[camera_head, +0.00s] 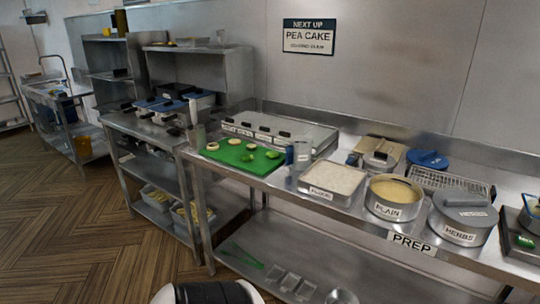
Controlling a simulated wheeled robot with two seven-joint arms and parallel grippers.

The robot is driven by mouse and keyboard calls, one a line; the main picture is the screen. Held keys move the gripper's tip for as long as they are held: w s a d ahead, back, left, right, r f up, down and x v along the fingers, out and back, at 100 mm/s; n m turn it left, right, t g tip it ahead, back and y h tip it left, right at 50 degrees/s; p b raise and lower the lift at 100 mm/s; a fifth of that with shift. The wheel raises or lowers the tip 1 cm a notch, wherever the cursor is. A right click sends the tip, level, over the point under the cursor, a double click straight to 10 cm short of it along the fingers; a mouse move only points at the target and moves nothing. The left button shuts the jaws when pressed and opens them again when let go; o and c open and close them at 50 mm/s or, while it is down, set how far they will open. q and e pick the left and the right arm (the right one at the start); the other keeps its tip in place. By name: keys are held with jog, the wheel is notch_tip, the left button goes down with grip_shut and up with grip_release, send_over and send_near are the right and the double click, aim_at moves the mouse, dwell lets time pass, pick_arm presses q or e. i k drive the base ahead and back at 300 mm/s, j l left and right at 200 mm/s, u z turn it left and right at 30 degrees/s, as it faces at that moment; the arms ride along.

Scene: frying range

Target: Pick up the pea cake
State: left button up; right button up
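A green board (232,165) lies on the left part of the steel prep counter. Small round pieces lie on it: pale ones such as the pale disc (212,146) at its far left and the pale disc (251,146), and green ones such as the green disc (272,155) at its right and the green disc (247,157). The green ones look like pea cakes, but they are too small to be sure. Neither of my grippers is in view. A black-and-white part at the bottom edge appears to be mine.
A flour tray (331,183), a plain batter pot (393,197) and a lidded herbs pot (463,215) stand right of the board. A grey cup (303,151) stands close to its right end. A wall sign (309,37) reads PEA CAKE. The wooden floor (90,230) at left is clear.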

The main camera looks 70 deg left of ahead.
aim_at(271, 154)
jog(key=u, duration=2.25)
